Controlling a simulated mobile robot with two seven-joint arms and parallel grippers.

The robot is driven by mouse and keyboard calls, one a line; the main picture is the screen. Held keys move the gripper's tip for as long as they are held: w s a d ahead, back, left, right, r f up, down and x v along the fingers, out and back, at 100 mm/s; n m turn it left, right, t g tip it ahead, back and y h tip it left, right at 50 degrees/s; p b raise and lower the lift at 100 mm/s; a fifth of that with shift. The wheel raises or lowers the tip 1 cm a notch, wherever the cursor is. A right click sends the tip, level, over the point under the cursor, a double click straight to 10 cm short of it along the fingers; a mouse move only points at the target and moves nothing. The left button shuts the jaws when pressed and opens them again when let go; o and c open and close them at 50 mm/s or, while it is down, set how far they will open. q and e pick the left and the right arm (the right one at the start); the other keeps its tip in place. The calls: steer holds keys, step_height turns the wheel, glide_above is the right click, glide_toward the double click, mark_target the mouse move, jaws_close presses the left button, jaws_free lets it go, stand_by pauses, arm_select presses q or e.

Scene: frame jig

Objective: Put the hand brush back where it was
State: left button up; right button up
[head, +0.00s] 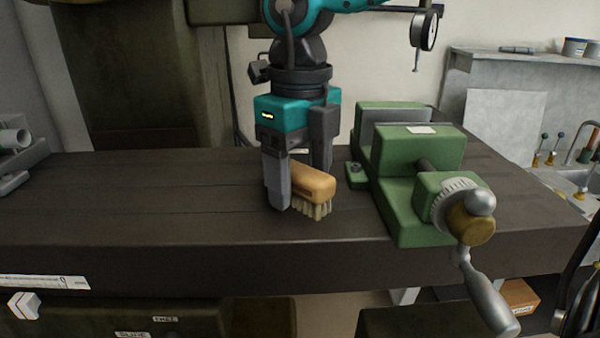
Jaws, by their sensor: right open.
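The hand brush (312,183), with a tan wooden back and pale bristles pointing down, is at the middle of the dark workbench (130,200), left of the green vise. My right gripper (298,195) points down over the brush with its fingers apart. One finger is in front of the brush's left end; the other is behind it. The gripper hides part of the brush. I cannot tell whether the bristles touch the bench. My left gripper is not in view.
The green vise (415,185) with its crank handle (485,300) stands close on the right of the brush. A dial gauge (424,32) hangs above it. The left part of the bench top is clear. A grey device (18,150) sits at the far left edge.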

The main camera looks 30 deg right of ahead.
mark_target(300, 168)
step_height(300, 168, up, 12)
steer(key=p, duration=0.1)
steer(key=shift+r, duration=0.15)
stand_by(0.4)
stand_by(0.5)
